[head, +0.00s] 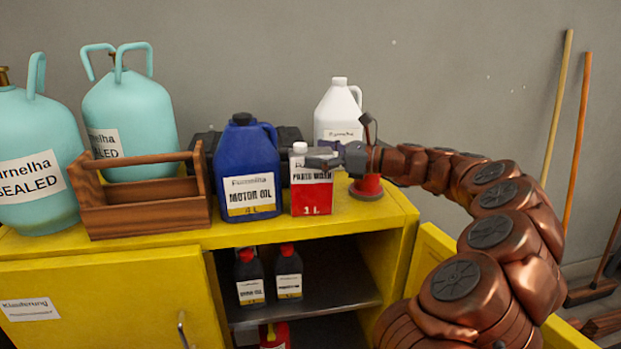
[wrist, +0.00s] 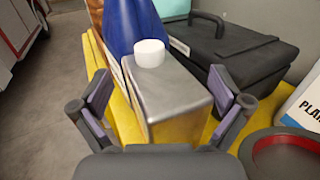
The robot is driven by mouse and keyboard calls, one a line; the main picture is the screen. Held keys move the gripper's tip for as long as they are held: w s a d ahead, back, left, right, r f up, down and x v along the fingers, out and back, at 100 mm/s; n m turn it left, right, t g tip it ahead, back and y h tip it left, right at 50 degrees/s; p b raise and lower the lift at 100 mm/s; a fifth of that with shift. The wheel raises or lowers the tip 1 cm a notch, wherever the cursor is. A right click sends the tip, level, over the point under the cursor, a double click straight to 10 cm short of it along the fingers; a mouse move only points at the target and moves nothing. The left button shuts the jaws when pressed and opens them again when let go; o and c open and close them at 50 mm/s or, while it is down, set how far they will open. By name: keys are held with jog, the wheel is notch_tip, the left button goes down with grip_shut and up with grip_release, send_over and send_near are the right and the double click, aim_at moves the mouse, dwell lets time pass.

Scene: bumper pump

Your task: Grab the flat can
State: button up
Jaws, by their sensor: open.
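The flat can (head: 312,201), a rectangular can with a white cap, a red lower part and a parts-wash label, stands upright on the yellow cabinet top. It is just right of the blue motor oil jug (head: 248,165). In the wrist view the can's grey top and white cap (wrist: 150,53) are in the middle. My gripper (wrist: 160,95) is open, with one finger on each side of the can. Small gaps seem to show on both sides. In the head view my gripper (head: 322,161) reaches in from the right at the can's upper part, partly covering it.
A red round-based can (head: 367,187) stands close on the right under my wrist. A white jug (head: 338,108) and a black case (wrist: 225,50) are behind. A wooden tote (head: 150,213) and teal tanks (head: 130,105) are left. The cabinet's front edge is near.

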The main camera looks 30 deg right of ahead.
grip_shut()
dwell(0.8)
